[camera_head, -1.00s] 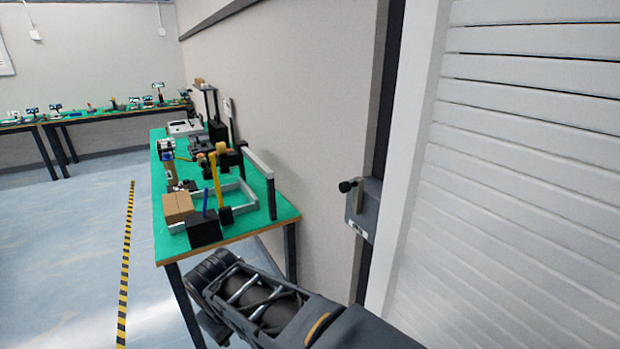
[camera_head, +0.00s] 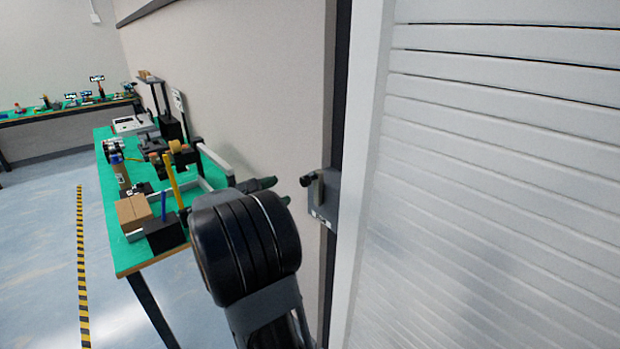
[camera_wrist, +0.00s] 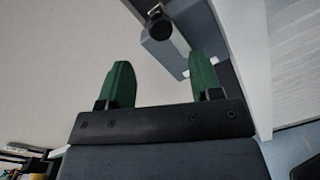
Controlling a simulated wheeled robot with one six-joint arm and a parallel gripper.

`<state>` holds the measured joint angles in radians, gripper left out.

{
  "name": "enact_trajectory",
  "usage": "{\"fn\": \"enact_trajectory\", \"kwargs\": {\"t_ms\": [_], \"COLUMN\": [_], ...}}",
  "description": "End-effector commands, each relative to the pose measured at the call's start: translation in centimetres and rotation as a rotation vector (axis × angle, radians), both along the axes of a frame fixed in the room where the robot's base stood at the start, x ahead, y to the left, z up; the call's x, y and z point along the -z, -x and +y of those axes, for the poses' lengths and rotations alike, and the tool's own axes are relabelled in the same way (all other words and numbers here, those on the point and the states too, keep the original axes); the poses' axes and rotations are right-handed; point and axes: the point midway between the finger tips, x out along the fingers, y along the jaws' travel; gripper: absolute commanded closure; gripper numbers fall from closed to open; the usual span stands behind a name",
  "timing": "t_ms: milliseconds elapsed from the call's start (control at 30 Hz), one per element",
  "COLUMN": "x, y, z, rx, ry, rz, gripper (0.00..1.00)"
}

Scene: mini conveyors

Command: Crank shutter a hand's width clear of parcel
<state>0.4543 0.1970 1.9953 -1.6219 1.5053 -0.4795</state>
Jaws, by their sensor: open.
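The white slatted shutter (camera_head: 490,160) fills the right of the head view; its lower edge and any parcel under it are out of view. The crank (camera_head: 312,180) has a dark knob on a grey box (camera_head: 327,196) beside the shutter frame. My gripper (camera_head: 277,190) is to the left of the crank, its green fingers pointing at it and apart from it. In the wrist view my gripper (camera_wrist: 160,80) is open and empty. The crank's dark knob (camera_wrist: 158,20) and pale arm (camera_wrist: 175,40) lie ahead, beyond the fingertips.
A green-topped workbench (camera_head: 118,225) with boxes and tools stands along the wall at left. A cardboard box (camera_head: 133,211) sits near its front end. A second bench (camera_head: 65,113) is at the far back. A striped floor line (camera_head: 82,260) runs along open floor at left.

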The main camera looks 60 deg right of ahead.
Motion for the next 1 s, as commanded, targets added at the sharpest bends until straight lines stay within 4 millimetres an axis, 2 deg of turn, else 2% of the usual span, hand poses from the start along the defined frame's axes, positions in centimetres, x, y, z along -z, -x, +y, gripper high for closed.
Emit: {"fn": "enact_trajectory", "kwargs": {"t_ms": [200, 500, 700, 1000], "x": [-0.2, -0.1, 0.0, 0.0], "y": [1.7, 3.4, 3.9, 4.0], "z": [-4.2, -8.5, -9.8, -10.2], "rx": [0.006, 0.002, 0.000, 0.000], "ry": [-0.002, -0.002, -0.002, -0.002], "rz": [-0.001, -0.002, -0.003, -0.004], "gripper": [0.41, 0.41, 0.41, 0.41]}}
